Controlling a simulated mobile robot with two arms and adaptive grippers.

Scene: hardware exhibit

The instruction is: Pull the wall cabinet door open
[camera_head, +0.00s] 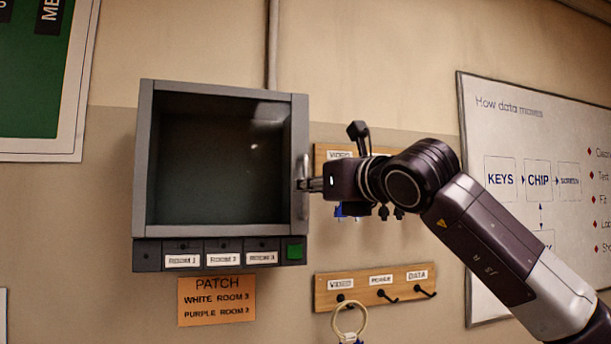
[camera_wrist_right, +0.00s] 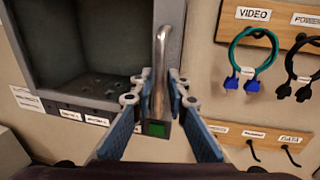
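The grey wall cabinet (camera_head: 146,165) hangs on the wall in the head view, with a dark glassy front. Its door looks flush with the frame. The metal door handle (camera_head: 302,172) is on the right edge; in the wrist view the handle (camera_wrist_right: 160,75) is a vertical bar. My right gripper (camera_head: 312,184) reaches it from the right. In the wrist view the right gripper's fingertips (camera_wrist_right: 160,88) are on both sides of the bar, close against it, and look shut on it. My left gripper is in neither view.
Below the cabinet is a labelled strip with a green block (camera_head: 294,251) and an orange patch sign (camera_head: 216,300). To the right are a lower hook board (camera_head: 325,291), an upper board (camera_wrist_right: 273,33) with hanging cables (camera_wrist_right: 240,62), and a whiteboard (camera_head: 500,125).

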